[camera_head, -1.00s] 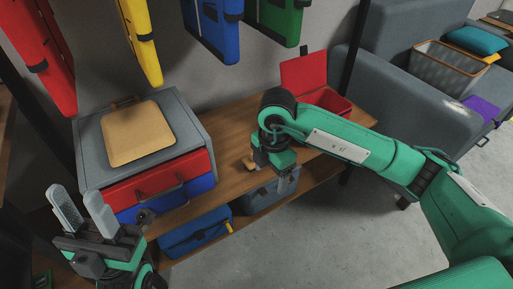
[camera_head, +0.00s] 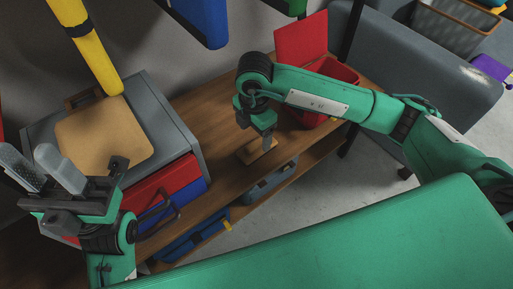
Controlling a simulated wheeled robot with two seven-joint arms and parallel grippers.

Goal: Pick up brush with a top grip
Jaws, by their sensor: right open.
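A grey toolbox with red and blue drawers and a tan board (camera_head: 104,139) on top stands left of the brush. An open red box (camera_head: 335,76) is behind right. Blue and grey cases sit on the lower shelf. Coloured cases hang above.

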